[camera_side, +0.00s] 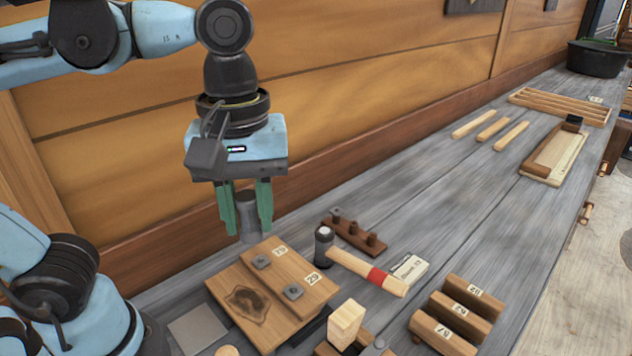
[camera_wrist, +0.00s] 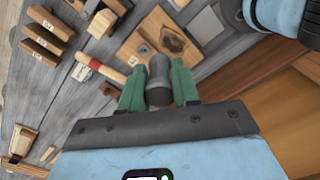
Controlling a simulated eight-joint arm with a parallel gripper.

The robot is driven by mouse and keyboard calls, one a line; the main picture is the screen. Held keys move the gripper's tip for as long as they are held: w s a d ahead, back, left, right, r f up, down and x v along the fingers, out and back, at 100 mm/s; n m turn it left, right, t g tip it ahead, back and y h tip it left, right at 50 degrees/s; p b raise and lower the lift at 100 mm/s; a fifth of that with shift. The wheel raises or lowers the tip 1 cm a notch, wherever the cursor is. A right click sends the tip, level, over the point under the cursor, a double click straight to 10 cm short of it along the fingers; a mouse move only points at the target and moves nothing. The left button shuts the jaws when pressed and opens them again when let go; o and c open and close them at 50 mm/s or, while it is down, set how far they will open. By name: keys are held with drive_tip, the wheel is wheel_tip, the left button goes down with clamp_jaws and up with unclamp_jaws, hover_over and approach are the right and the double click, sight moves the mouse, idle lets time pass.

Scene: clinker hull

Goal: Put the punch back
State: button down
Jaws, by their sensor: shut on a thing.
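The punch (camera_side: 248,216), a dark grey metal cylinder, hangs upright between the green fingers of my gripper (camera_side: 247,208). My gripper is shut on it, over the back edge of a wooden board. In the wrist view the punch (camera_wrist: 159,78) shows between the fingers, pointing toward the board. I cannot tell whether its lower end touches anything. A small dark brown rack (camera_side: 356,238) with several short upright pieces stands right of the punch, near the wall; I cannot tell whether it has a free place.
The board (camera_side: 265,290) carries two square metal plates. A hammer (camera_side: 370,273) with a red band lies right of it, near a white card (camera_side: 408,268). Several numbered wooden blocks (camera_side: 457,315) stand front right. The bench beyond the rack is mostly clear up to wooden sticks (camera_side: 492,129).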

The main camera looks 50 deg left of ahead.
sight(246, 195)
drive_tip(key=shift+r, duration=0.6)
drive_tip(key=shift+r, duration=1)
drive_tip(key=shift+r, duration=0.35)
drive_tip(key=shift+r, duration=0.1)
drive_tip(key=w+a+f+n, duration=0.35)
drive_tip(key=w+f, duration=0.35)
drive_tip(key=w, duration=0.5)
drive_tip(key=shift+w+a+f+n, duration=0.4)
drive_tip(key=shift+w+a+f, duration=1.05)
drive_tip(key=shift+f, duration=1.65)
drive_tip(key=shift+w+a+f+n, duration=0.45)
drive_tip(key=shift+w+a+f, duration=0.4)
drive_tip(key=shift+a+f, duration=1.7)
drive_tip(key=shift+w+a+f+n, duration=0.4)
drive_tip(key=shift+w+a+f, duration=0.75)
drive_tip(key=shift+f, duration=2.5)
drive_tip(key=shift+f, duration=0.4)
